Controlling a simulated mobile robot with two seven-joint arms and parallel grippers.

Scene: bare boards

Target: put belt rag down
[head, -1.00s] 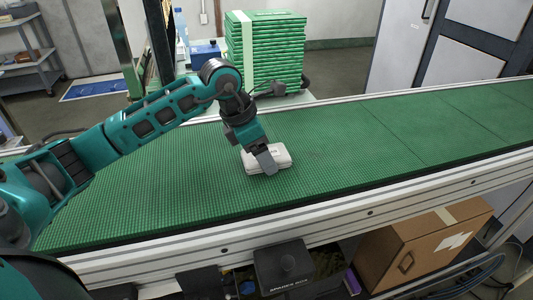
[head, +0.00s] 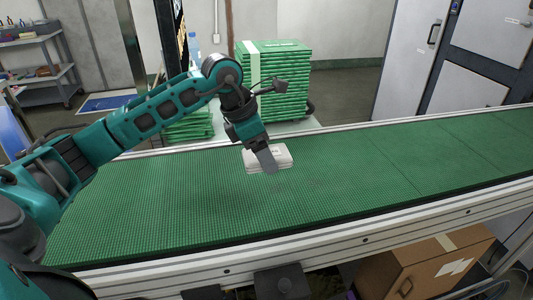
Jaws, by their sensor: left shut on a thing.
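The belt rag (head: 281,157) is a white, folded, block-like bundle with faint dark marking on its front. It shows in the middle of the head view over the green belt (head: 170,205). My left gripper (head: 266,160) comes down on it from above and is shut on it. One grey finger lies across its near side; the other finger is hidden. The rag looks a little above the belt, but the gap is hard to judge. My right gripper is out of view.
The belt around the rag is bare, with wide free room to the right. A pale metal rail (head: 300,243) runs along its near edge. A stack of green boxes (head: 285,75) stands behind it. A cardboard box (head: 430,265) sits below at the right.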

